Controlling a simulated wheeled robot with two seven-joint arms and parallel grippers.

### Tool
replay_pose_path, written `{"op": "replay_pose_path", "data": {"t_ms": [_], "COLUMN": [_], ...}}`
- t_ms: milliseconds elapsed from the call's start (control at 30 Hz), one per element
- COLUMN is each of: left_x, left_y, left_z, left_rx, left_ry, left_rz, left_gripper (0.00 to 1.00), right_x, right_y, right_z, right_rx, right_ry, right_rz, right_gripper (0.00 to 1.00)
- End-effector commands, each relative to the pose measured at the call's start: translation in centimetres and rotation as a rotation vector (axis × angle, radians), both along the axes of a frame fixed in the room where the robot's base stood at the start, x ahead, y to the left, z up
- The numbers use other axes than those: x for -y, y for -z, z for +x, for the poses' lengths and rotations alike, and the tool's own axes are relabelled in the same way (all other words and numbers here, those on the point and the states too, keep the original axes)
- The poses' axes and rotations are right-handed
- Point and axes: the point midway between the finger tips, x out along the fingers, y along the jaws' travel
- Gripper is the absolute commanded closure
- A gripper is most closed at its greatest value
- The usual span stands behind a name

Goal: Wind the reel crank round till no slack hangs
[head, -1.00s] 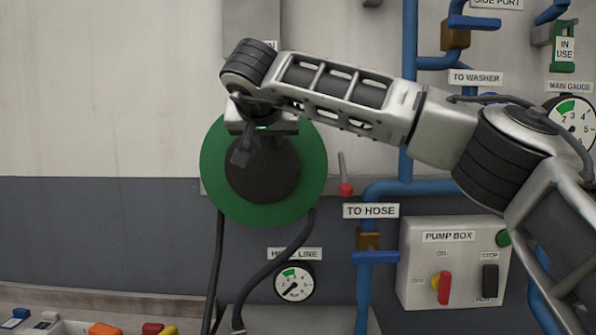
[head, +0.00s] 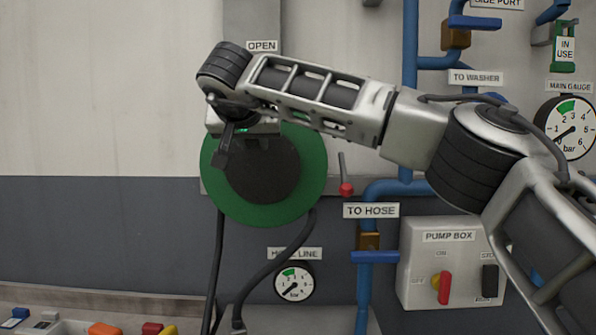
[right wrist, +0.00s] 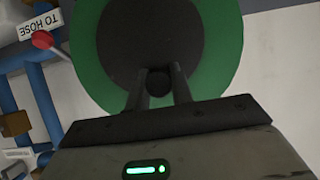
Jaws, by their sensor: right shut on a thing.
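The green hose reel (head: 308,180) with its dark round hub (head: 270,175) is on the wall, left of the middle of the head view. My right gripper (head: 222,158) is in front of the reel's upper left. In the right wrist view its two fingers (right wrist: 158,88) are shut on the dark crank knob (right wrist: 158,80) in front of the hub. A dark hose (head: 275,265) hangs below the reel in a loop, its lower part out of frame. The crank arm is hidden or too dark to tell from the hub. My left gripper is not in view.
A red-knobbed lever (head: 346,188) is right of the reel. Blue pipes (head: 409,100), the pump box (head: 440,275) and the hose line gauge (head: 293,283) are on the wall. Coloured items (head: 104,329) lie at the lower left. The wall left of the reel is bare.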

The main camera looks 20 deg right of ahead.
Motion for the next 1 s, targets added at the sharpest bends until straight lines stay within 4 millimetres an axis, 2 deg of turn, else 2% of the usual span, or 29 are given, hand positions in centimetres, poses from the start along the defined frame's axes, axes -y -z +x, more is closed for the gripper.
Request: {"op": "replay_pose_path", "data": {"t_ms": [33,367,633,1000], "left_x": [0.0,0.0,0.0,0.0], "left_y": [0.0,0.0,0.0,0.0], "left_z": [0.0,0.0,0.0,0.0], "left_rx": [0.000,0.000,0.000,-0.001], "left_ry": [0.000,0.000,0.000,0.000], "left_rz": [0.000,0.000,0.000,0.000], "left_gripper": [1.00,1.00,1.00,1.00], "right_x": [-0.4,-0.3,-1.4,-1.7], "right_y": [0.6,0.5,0.8,0.9], "right_z": [0.1,0.2,0.6,0.7], "right_rx": [-0.013,-0.011,-0.007,-0.002], "right_ry": [-0.004,-0.002,0.000,-0.004], "right_rz": [-0.001,0.001,0.002,0.005], "right_gripper": [1.00,1.00,1.00,1.00]}}
